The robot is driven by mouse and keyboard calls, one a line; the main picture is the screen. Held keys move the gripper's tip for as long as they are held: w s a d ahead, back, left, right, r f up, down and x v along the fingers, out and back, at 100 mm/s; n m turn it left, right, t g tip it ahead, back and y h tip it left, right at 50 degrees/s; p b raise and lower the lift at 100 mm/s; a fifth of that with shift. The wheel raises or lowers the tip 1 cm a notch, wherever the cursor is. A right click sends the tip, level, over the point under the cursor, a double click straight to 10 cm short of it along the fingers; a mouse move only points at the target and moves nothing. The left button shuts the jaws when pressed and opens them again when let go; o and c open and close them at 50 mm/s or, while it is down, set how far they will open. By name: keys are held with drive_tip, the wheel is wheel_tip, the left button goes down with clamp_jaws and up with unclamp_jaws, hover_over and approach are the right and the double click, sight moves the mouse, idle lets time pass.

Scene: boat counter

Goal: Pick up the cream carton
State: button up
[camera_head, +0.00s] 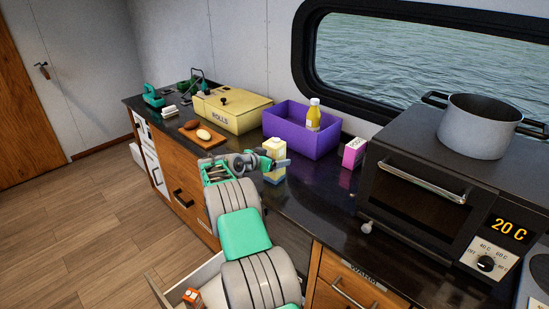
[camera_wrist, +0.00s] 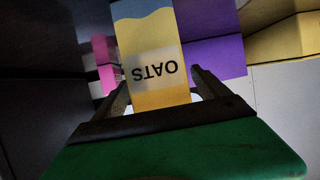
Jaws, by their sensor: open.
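A cream-yellow carton (camera_head: 274,146) stands upright on the dark counter, with its middle partly hidden behind my gripper (camera_head: 276,162) in the head view. In the wrist view the carton (camera_wrist: 153,92) shows the word OATS upside down, with a pale, wavy-edged band at the top of the picture. My gripper (camera_wrist: 160,85) is open, with one finger at each side of the carton. I cannot tell whether either finger touches it.
A purple bin (camera_head: 292,140) with a yellow bottle (camera_head: 313,115) stands behind. A pink carton (camera_head: 353,153) and an oven (camera_head: 430,190) with a pot (camera_head: 482,127) are to the right. A board (camera_head: 208,141) and a yellow ROLLS box (camera_head: 225,110) are left. A drawer below (camera_head: 200,285) is open.

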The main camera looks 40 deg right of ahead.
drive_tip(key=shift+c, duration=0.5)
clamp_jaws()
idle(0.5)
drive_tip(key=shift+w+r, duration=0.1)
drive_tip(key=shift+r, duration=0.1)
